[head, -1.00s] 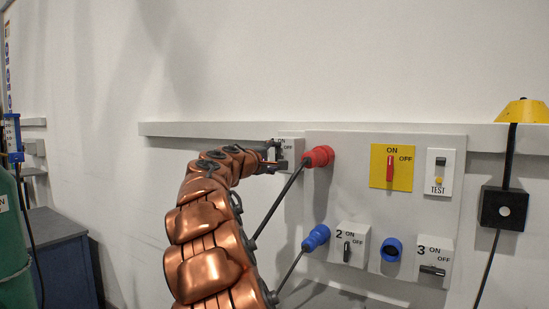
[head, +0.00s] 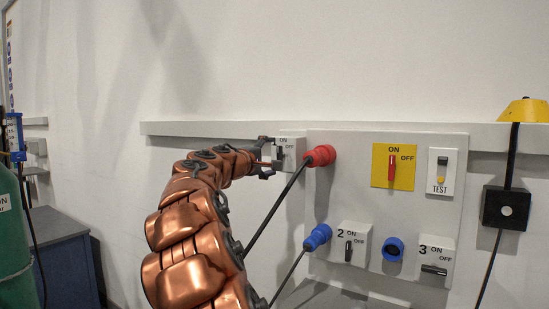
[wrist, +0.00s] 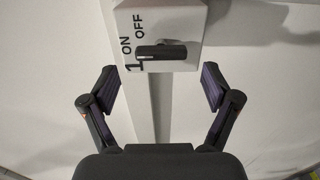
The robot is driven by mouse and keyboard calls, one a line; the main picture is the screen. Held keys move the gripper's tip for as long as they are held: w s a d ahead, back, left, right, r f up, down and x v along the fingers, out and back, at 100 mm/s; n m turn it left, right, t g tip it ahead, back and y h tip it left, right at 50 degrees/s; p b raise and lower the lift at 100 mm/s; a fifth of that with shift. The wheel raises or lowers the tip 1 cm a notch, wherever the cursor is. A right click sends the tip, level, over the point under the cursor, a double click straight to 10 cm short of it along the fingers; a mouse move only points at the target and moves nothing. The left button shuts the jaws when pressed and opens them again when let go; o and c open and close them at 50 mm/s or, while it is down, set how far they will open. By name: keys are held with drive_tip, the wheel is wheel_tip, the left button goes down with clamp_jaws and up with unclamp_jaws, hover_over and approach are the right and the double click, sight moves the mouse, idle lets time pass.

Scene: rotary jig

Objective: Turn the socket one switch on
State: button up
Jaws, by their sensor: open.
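The socket one switch is a white box marked 1, ON and OFF (head: 292,148), left of the panel. In the wrist view its dark lever (wrist: 161,50) lies crosswise, in line with the ON mark, as the upright lever of switch 2 does in the head view. My gripper (head: 272,155) is just left of the box, facing it. In the wrist view my gripper (wrist: 160,88) is open, its fingers wide apart on either side below the box. They are empty and appear clear of the lever. My gripper partly hides the box's left side in the head view.
A red plug (head: 321,156) with a black cable sits right beside the box. A blue plug (head: 317,237), switch 2 (head: 349,243), switch 3 (head: 435,262), a yellow main switch (head: 393,167) and a TEST switch (head: 442,172) are on the panel.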

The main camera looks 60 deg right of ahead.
drive_tip(key=a, duration=0.8)
drive_tip(key=shift+s+a, duration=0.2)
drive_tip(key=shift+a, duration=0.1)
drive_tip(key=shift+f, duration=0.1)
drive_tip(key=s+a+f+m+y, duration=0.1)
drive_tip(key=s+a+f+y, duration=0.4)
drive_tip(key=a+f, duration=0.65)
drive_tip(key=s+a+f+m+y, duration=0.2)
drive_tip(key=s+a+f+y, duration=0.5)
drive_tip(key=f, duration=0.8)
drive_tip(key=s+a+f+g+y, duration=0.1)
drive_tip(key=s+a+f, duration=0.3)
drive_tip(key=a, duration=0.4)
drive_tip(key=s+a+f+n+g+y, duration=0.1)
drive_tip(key=s+a+f+y, duration=0.2)
drive_tip(key=a, duration=0.6)
drive_tip(key=s+a+f+n+y, duration=0.1)
drive_tip(key=s+a+f+y, duration=0.1)
drive_tip(key=s+a+f, duration=0.5)
drive_tip(key=shift+a+f+g, duration=0.3)
drive_tip(key=shift+a+g, duration=0.1)
drive_tip(key=shift+a, duration=0.7)
